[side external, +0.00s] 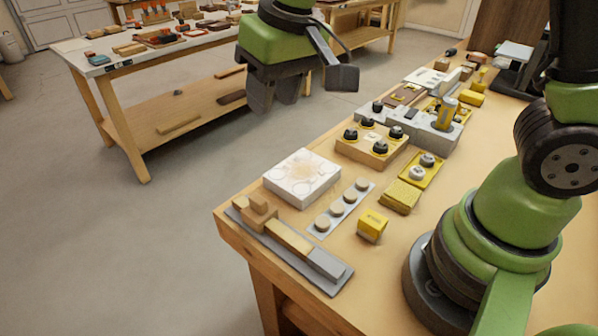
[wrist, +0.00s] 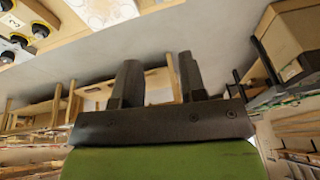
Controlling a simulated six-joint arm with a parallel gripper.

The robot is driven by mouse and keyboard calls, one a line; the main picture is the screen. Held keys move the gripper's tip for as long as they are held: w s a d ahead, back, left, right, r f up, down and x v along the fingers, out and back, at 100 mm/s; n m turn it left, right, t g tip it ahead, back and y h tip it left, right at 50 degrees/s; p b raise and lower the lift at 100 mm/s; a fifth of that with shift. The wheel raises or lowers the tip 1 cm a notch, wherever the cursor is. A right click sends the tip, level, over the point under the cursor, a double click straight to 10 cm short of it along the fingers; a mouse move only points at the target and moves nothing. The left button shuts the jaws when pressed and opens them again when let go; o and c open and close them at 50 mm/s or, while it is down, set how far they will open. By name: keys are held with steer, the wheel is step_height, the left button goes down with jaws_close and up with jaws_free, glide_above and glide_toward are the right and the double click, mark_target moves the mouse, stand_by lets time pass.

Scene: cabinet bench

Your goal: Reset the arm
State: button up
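My gripper (side external: 302,88) is at the top middle of the side external view, raised in the air to the left of the bench, over the floor. Its dark fingers stand apart with nothing between them. In the wrist view my gripper (wrist: 160,82) also shows two fingers spread with an empty gap. My arm's green base stands on the wooden bench (side external: 510,130) at the right. The links between base and gripper run partly out of the picture.
The bench holds a white box (side external: 302,178), a grey strip with round pegs (side external: 341,207), a yellow cube (side external: 372,226), a wooden block with black knobs (side external: 372,148) and a grey tray with wooden bars (side external: 290,243). Another table (side external: 130,65) stands behind. Floor below my gripper is clear.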

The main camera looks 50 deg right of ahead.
steer(key=s+d+r+m+t, duration=0.1)
steer(key=s+d+r+t, duration=0.1)
steer(key=s, duration=0.6)
steer(key=s+d+r+m+t+y, duration=0.1)
steer(key=s+d+r+m+t, duration=0.1)
steer(key=s+r, duration=0.3)
steer(key=s+d, duration=0.1)
steer(key=s, duration=0.2)
steer(key=shift+d+r, duration=0.2)
steer(key=shift+r, duration=0.1)
stand_by(0.6)
steer(key=shift+o, duration=0.6)
steer(key=n+g+h, duration=0.2)
steer(key=n+g, duration=0.2)
steer(key=g, duration=0.3)
glide_above(255, 197)
step_height(255, 197, down, 17)
step_height(255, 197, down, 10)
